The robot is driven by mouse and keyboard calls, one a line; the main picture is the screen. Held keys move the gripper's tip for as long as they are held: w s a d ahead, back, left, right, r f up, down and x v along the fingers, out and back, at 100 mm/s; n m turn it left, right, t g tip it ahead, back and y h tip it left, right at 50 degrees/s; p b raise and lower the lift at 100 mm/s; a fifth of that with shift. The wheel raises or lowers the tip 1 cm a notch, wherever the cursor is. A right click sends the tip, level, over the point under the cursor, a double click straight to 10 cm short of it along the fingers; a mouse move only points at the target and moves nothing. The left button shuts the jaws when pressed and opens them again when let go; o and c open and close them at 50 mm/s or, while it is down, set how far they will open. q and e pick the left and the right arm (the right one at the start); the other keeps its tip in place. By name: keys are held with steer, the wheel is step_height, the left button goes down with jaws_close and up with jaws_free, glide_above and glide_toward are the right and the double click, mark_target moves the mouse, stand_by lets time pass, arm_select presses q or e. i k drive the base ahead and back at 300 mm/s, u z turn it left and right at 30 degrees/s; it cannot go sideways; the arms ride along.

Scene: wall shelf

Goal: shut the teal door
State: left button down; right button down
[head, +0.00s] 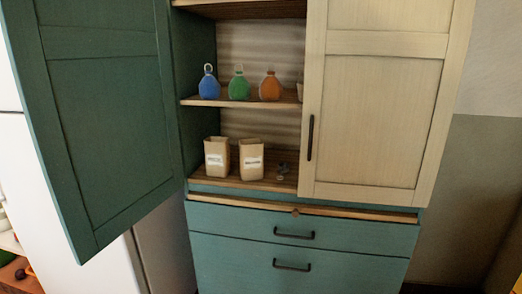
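The teal door (108,120) stands wide open on the left side of the wall shelf cabinet, swung out toward me. It shows its panelled face, and I see no handle on it. Its hinge side meets the cabinet's left wall near the open shelves. Neither of my grippers is in the head view.
A cream door (380,110) with a dark handle (310,137) covers the cabinet's right half. The open half holds blue (208,84), green (239,86) and orange (270,87) bottles above two paper bags (217,157). Teal drawers (300,235) are below. A white appliance (95,265) stands behind the teal door.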

mark_target(94, 79)
steer(key=u, duration=2.5)
steer(key=i, duration=1.7)
steer(key=z, duration=1.4)
steer(key=i, duration=0.65)
steer(key=z, duration=2.5)
